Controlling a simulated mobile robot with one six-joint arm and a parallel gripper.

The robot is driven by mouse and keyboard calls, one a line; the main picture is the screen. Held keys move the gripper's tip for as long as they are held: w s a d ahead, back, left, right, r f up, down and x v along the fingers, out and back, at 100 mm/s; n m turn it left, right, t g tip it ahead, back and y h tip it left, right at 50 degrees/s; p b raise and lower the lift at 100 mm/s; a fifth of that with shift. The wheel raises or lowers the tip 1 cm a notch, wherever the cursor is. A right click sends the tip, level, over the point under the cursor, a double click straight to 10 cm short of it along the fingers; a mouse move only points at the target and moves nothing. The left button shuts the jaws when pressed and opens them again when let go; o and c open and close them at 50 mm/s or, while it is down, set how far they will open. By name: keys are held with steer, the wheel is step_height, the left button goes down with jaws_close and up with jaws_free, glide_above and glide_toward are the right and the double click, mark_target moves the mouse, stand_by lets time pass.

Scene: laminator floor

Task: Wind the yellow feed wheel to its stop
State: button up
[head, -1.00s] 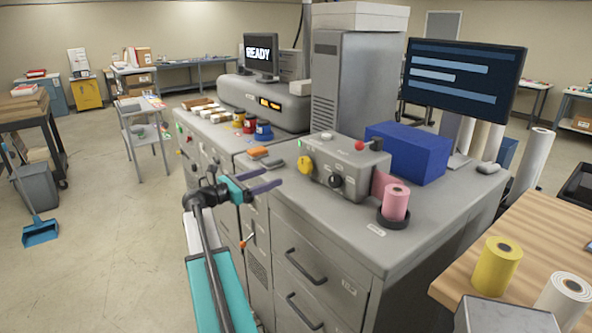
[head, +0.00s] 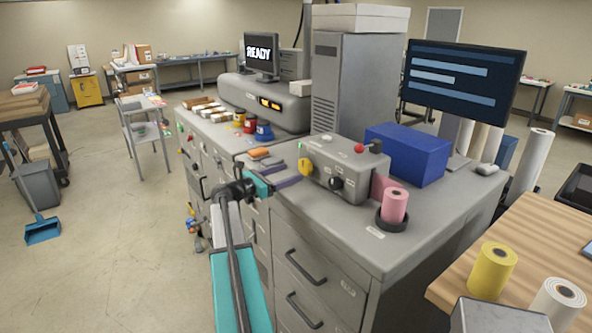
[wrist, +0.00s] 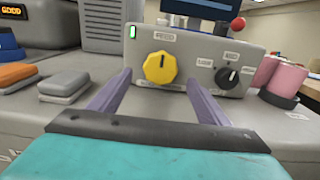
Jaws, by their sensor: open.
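The yellow feed wheel (wrist: 160,68) is a scalloped knob on the front of a grey control box (wrist: 205,92), under a label that seems to read FEED. A dark pointer mark sits near its top. In the head view the wheel (head: 304,167) is partly hidden by my gripper's finger. My gripper (head: 285,173) is open and empty, with its purple fingers aimed at the box. In the wrist view my gripper (wrist: 153,85) has one finger on each side of the wheel, short of it; I see no contact.
A black knob (wrist: 228,77) is right of the wheel, and a pink roll (wrist: 287,80) stands beyond it. An orange-topped block (wrist: 14,75) and a grey block (wrist: 64,84) lie on the counter at left. A blue box (head: 408,152) stands behind the control box.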

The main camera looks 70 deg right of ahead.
mark_target(302, 168)
steer(key=shift+p+x, duration=0.75)
steer(key=shift+x, duration=1.85)
